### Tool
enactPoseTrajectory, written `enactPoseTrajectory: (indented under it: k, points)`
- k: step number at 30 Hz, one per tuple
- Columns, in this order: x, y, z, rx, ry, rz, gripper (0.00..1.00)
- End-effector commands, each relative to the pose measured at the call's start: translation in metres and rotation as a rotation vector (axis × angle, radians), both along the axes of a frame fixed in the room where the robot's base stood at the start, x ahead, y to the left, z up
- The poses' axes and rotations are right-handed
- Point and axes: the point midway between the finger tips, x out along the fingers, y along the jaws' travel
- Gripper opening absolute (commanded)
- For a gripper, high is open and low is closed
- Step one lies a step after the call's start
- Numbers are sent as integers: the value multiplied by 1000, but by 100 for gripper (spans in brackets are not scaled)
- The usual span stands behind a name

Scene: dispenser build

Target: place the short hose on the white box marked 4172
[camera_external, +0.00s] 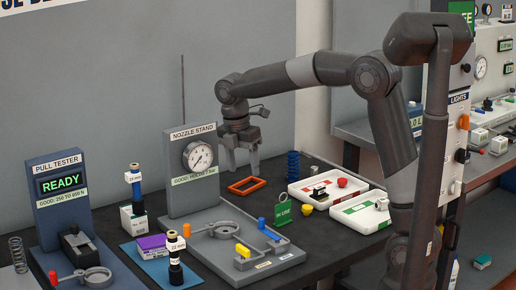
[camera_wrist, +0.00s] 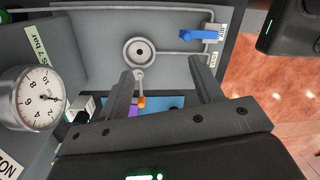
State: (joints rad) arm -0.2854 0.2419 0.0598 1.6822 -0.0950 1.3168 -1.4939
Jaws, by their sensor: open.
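A white box (camera_external: 133,221) stands left of the nozzle stand, with a blue and black upright piece (camera_external: 135,188) on top of it. The print on the box is too small to read. A second upright piece (camera_external: 175,262), black with a white tag, stands on a blue mat beside a purple box (camera_external: 152,243). I cannot tell which piece, if either, is the short hose. My gripper (camera_external: 241,168) is open and empty, above the bench in front of the nozzle stand's gauge side. In the wrist view its two fingers (camera_wrist: 168,90) are spread over the stand's base.
The nozzle stand (camera_external: 190,168) has a gauge, a ring, and yellow and blue levers (camera_external: 268,232). A pull tester (camera_external: 60,190) stands at left. An orange frame (camera_external: 246,186), a blue coil (camera_external: 293,166), a green tag (camera_external: 283,215) and two white trays (camera_external: 325,173) lie to the right.

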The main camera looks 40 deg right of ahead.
Motion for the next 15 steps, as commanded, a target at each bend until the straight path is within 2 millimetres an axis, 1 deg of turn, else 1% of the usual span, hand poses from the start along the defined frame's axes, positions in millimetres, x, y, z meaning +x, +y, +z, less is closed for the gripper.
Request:
enactPoseTrajectory:
  k: [1, 3, 6, 12, 15]
  points:
    - [-24, -17, -4, -7, 3, -84, 60]
    - [-52, -36, -6, -10, -12, -218, 60]
    - [-81, -57, 0, 4, -66, -408, 60]
    - [-127, -92, 22, 76, -209, -792, 60]
    - [-149, -106, 30, 128, -276, -984, 60]
